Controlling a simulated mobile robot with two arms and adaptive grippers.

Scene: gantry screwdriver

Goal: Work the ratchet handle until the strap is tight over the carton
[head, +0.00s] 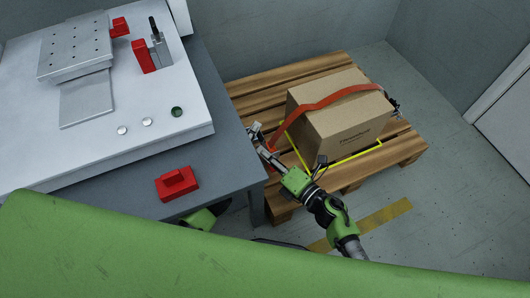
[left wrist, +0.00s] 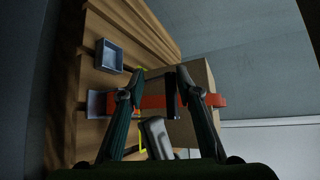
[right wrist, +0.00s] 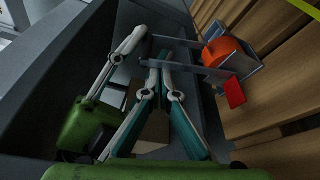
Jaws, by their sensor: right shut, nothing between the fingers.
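The brown carton (head: 342,112) sits on the wooden pallet. The orange-red strap (head: 330,100) runs over its top in a slight curve; I cannot tell how tight it is. The ratchet, with an orange wound spool (right wrist: 226,53) in a grey housing, is at the pallet's left side. Its handle (right wrist: 190,68), two grey side bars, reaches left toward my grippers. My left gripper (head: 255,130) is open beside the handle; its fingers stand apart in the left wrist view (left wrist: 157,80). My right gripper (head: 264,152) is shut and empty, its fingertips (right wrist: 160,62) close to the handle; contact is unclear.
The grey table (head: 230,165) stands close on the left of the grippers and hides part of my left arm. It carries a light machine panel (head: 90,150) and a red block (head: 177,183). The pallet (head: 262,88) has yellow marking around the carton. Floor is free at the right.

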